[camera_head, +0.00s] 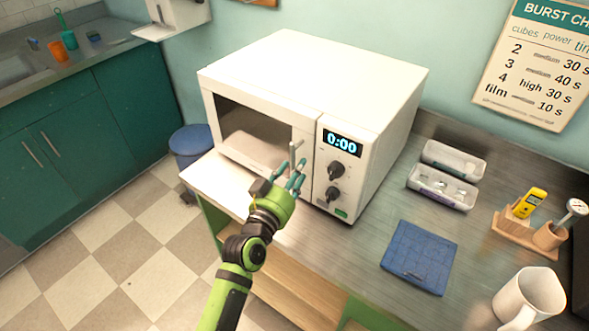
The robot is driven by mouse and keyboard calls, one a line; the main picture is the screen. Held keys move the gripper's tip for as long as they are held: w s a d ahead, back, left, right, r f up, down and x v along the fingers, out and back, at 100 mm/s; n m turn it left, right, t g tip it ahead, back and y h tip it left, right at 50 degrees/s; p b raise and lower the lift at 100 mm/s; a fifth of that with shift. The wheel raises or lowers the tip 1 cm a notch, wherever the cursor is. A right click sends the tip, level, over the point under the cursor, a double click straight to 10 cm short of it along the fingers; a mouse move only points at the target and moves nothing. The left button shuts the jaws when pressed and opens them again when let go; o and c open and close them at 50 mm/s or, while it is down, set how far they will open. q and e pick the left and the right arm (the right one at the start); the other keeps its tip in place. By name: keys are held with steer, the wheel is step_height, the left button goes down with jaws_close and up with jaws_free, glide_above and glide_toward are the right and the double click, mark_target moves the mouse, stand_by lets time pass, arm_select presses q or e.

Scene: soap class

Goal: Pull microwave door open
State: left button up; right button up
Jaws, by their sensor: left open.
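The white microwave (330,75) stands on the counter with its front toward me. Its door (207,105) has a dark window and looks shut, flush with the control panel. A pale upright handle (297,148) is at the door's right side. My left gripper (292,171) is open, its teal fingers pointing up at the lower part of the handle. The fingers overlap the handle in view; I cannot tell whether they touch or straddle it. The gripper hides the handle's lower end. My right gripper is not in view.
The display (342,142) reads 0:00, above two dark knobs. A blue bin (190,142) stands on the floor at left.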

arm_select(q)
steer(key=shift+w+d, duration=0.1)
steer(key=shift+w, duration=0.1)
jaws_close()
steer(key=shift+s, duration=0.1)
